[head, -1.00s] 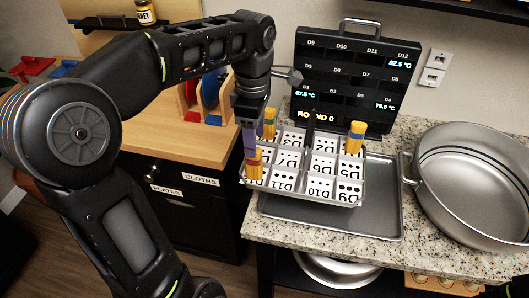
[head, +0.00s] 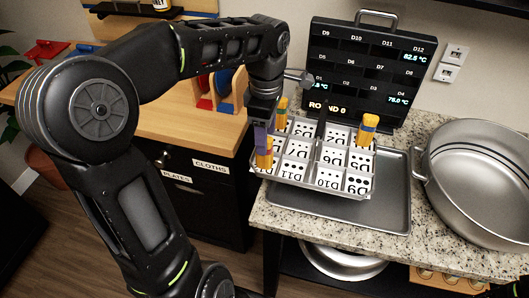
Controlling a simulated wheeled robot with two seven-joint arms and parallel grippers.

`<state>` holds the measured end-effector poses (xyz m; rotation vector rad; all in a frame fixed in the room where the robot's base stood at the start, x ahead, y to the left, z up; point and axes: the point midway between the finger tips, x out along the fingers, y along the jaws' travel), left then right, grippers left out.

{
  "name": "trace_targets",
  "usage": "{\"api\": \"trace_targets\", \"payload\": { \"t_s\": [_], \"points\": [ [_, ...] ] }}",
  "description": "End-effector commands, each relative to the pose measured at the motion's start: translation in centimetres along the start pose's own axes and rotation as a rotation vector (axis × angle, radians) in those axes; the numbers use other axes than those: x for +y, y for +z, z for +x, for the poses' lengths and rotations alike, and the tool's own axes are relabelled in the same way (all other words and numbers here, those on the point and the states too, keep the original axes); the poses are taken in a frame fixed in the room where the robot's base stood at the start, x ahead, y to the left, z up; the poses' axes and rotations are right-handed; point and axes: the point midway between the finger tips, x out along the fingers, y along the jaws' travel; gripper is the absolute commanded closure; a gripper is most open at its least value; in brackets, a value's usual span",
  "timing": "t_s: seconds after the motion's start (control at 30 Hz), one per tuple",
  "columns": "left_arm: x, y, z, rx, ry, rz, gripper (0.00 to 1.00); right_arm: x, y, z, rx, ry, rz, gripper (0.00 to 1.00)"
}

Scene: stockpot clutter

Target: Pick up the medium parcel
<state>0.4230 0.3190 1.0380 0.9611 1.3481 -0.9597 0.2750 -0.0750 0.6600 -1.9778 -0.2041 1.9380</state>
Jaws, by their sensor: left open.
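I see no thing in the head view that I can tell to be the medium parcel. My left gripper (head: 261,140) hangs pointing down over the left edge of a metal tray of numbered compartments (head: 312,190). It is open. A purple upright part shows at its tip, with a yellow-orange block (head: 264,160) just below, in or over the tray's left side. I cannot tell if they touch. Another yellow block with a blue band (head: 368,130) stands at the tray's right, and one more (head: 282,108) at its back left.
The compartment tray rests on a flat baking tray (head: 395,205) on a granite counter (head: 440,250). A large steel pot (head: 480,190) stands to the right. A dark display board (head: 365,70) stands behind. A wooden counter (head: 190,130) lies to the left.

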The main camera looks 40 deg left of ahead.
Motion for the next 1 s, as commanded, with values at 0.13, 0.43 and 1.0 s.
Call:
{"api": "trace_targets", "payload": {
  "t_s": [0.13, 0.43, 1.0],
  "points": [
    [-0.1, -0.3, 1.6, 0.001, -0.006, 0.000, 0.44, -0.2, 0.1, -0.8, -0.002, 0.002, 0.001, 0.64],
    [0.0, -0.3, 4.8, -0.001, 0.000, 0.000, 0.44, -0.3, 0.2, -1.2, -0.004, 0.004, 0.003, 0.64],
    [0.0, -0.3, 4.8, -0.001, 0.000, 0.000, 0.45, -0.3, 0.2, -1.1, -0.004, 0.004, 0.003, 0.64]
  ]
}}
